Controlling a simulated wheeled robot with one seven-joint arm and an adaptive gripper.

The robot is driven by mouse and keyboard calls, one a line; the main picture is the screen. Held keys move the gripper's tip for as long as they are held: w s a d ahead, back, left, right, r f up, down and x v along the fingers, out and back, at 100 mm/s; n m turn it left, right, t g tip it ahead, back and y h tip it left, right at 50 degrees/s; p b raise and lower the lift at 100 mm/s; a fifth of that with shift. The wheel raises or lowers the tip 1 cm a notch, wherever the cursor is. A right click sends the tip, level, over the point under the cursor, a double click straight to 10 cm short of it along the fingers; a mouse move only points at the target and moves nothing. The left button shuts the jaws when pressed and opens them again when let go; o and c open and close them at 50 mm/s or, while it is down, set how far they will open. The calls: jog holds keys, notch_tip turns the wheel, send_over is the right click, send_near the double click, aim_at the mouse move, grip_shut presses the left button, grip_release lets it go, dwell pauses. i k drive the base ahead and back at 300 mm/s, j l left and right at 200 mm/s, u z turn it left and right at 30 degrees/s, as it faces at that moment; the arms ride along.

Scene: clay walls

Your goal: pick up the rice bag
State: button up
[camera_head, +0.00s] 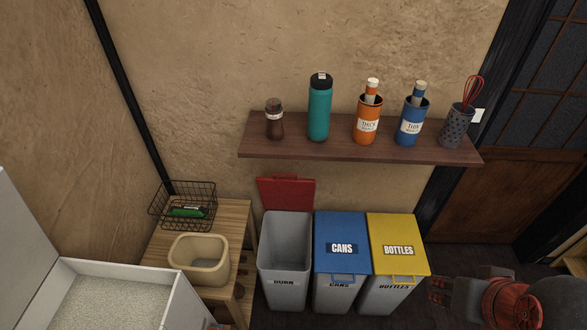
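I cannot make out a rice bag for certain. My gripper (436,291) is at the lower right, in front of the yellow-lidded bin and far from the basket. Its fingers point left and nothing shows held in them. They are dark and small, so their opening is unclear.
A wooden stand (234,216) carries the basket and a beige tub (199,258). Open grey (284,262), blue-lidded (341,243) and yellow-lidded (398,232) bins stand beside it. A wall shelf (300,152) holds bottles and canisters. A white, speckled-topped unit (110,300) fills the lower left.

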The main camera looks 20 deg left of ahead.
aim_at(204, 259)
jog(key=u, duration=1.95)
